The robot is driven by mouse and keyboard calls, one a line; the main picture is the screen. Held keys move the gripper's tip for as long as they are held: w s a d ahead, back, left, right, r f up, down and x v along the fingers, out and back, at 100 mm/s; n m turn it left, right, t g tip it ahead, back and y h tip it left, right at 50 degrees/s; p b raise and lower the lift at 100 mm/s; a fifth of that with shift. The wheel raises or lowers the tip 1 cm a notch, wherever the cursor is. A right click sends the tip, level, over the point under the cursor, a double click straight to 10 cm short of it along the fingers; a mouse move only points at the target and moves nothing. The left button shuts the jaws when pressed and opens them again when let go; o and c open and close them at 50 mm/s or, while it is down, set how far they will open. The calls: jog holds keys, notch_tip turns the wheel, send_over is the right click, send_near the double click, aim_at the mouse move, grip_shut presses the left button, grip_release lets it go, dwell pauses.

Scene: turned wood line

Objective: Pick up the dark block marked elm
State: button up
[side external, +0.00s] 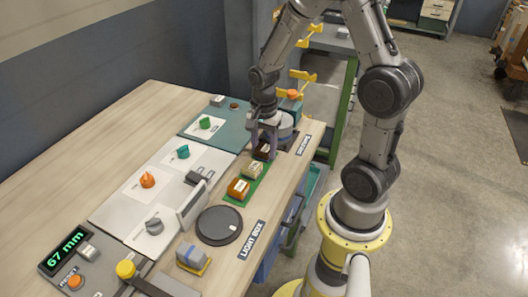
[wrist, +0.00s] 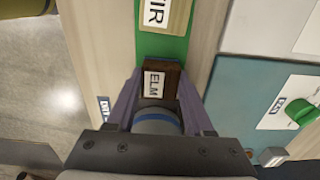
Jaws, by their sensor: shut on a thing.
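The dark brown block marked ELM (wrist: 161,80) is between the fingers of my gripper (wrist: 158,88) in the wrist view, its white label facing the camera. In the side view the dark block (side external: 264,150) shows at the far end of the green strip (side external: 259,187), with my gripper (side external: 264,140) shut on it from above. I cannot tell whether the block is clear of the strip. A pale block marked with a label ending in IR (wrist: 165,14) lies just beyond it in the wrist view.
A pale block (side external: 255,170) and an orange-brown block (side external: 239,188) stand on the strip nearer the camera. A round black plate (side external: 219,226) lies in front. White panels with coloured knobs (side external: 148,180) are to the left. The table edge is close on the right.

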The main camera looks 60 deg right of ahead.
grip_shut()
jog(key=shift+r, duration=0.15)
